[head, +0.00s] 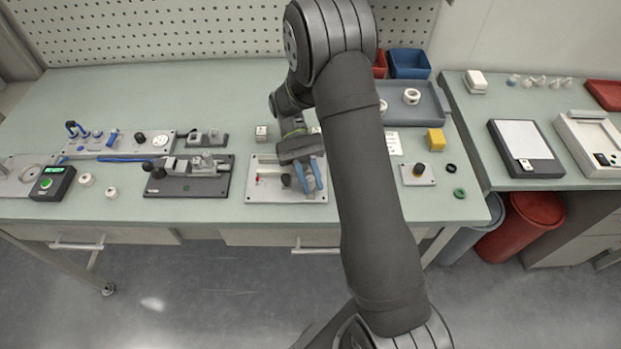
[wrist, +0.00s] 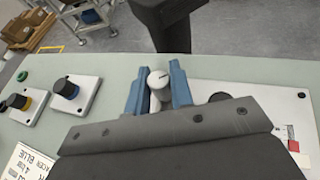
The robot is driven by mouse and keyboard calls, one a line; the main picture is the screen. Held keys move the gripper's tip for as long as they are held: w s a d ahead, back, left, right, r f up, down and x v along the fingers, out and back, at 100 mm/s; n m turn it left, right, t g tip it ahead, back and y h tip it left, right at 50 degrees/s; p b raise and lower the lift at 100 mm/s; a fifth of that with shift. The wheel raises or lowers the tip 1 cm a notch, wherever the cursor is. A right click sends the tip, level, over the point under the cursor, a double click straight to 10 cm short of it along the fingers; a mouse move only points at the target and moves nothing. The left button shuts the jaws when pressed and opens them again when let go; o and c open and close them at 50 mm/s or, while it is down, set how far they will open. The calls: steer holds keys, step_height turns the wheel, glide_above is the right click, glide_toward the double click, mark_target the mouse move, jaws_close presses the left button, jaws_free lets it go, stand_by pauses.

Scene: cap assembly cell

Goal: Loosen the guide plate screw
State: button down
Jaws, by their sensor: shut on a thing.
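My gripper (head: 311,185) reaches down over the right end of a white fixture plate (head: 258,196) near the bench's front edge. In the wrist view its two blue fingers (wrist: 158,76) are closed on a pale round-topped knob (wrist: 159,80) with a dark line on its top, which appears to be the guide plate screw. The white plate also shows in the wrist view (wrist: 255,97), with a black knob (wrist: 220,97) and a red mark (wrist: 291,132). Whether the screw's thread is tight or loose cannot be seen.
A dark fixture (head: 187,187) stands left of the white plate. To the right are a small plate with a black and yellow knob (head: 419,173), a yellow block (head: 435,140) and green and black rings. A grey tray (head: 428,112) lies behind. The bench's front edge is close.

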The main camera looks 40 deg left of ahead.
stand_by(0.5)
steer(key=c, duration=1.3)
jaws_free()
